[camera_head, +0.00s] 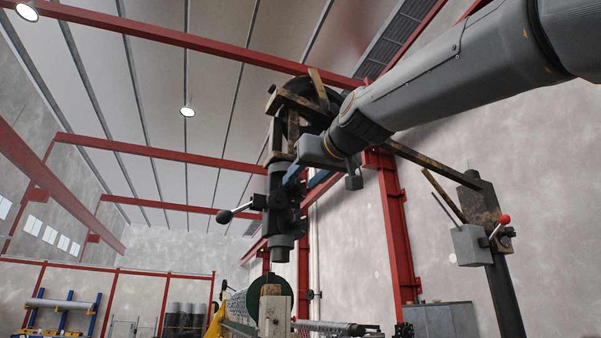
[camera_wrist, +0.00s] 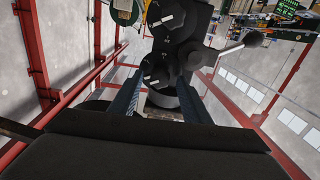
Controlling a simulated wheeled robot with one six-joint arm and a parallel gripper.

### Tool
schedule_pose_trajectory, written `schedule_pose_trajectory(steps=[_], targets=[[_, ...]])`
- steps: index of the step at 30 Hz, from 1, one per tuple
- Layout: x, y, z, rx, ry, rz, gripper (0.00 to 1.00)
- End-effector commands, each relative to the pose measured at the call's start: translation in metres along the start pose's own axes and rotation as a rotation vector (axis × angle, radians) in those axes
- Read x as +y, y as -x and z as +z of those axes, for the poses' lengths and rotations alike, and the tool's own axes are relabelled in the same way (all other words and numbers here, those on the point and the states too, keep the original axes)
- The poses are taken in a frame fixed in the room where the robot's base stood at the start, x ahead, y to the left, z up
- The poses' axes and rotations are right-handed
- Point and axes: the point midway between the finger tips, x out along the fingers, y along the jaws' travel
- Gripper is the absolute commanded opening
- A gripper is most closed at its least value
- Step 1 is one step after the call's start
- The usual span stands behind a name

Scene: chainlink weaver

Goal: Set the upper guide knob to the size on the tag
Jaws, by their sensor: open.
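A dark machine head (camera_head: 279,215) hangs from a rusty overhead frame. In the wrist view it carries two round dark knobs with pale pointer marks. One knob (camera_wrist: 158,72) lies close to my gripper, between the fingertips as seen from the wrist. The other knob (camera_wrist: 172,18) is farther off, towards the top of the picture. My gripper (camera_wrist: 161,80) is open, its two bluish fingers apart; I cannot tell whether they touch the knob. In the head view my gripper (camera_head: 290,180) is beside the upper part of the machine head. I cannot make out a readable size tag.
A lever with a ball end (camera_head: 226,216) sticks out from the machine head; it also shows in the wrist view (camera_wrist: 240,44). A rusty beam (camera_head: 430,163) runs behind my arm to a post with a grey box (camera_head: 469,245). A wooden post (camera_head: 273,310) stands below.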

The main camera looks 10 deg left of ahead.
Motion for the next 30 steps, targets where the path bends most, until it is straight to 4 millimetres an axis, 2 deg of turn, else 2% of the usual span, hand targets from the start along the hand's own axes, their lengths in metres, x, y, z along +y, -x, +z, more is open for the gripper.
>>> schedule_pose_trajectory(steps=[4, 11, 13, 19, 30], targets=[[-0.0003, -0.0076, -0.0003, -0.001, 0.000, -0.001, 0.43], [-0.0004, -0.0088, 0.0006, 0.000, 0.000, -0.001, 0.43], [-0.0005, -0.0087, 0.0006, 0.000, 0.000, -0.001, 0.37], [-0.0006, -0.0085, 0.0005, 0.000, 0.000, -0.001, 0.03], [-0.0005, -0.0090, 0.0022, 0.003, 0.055, -0.001, 0.02]])
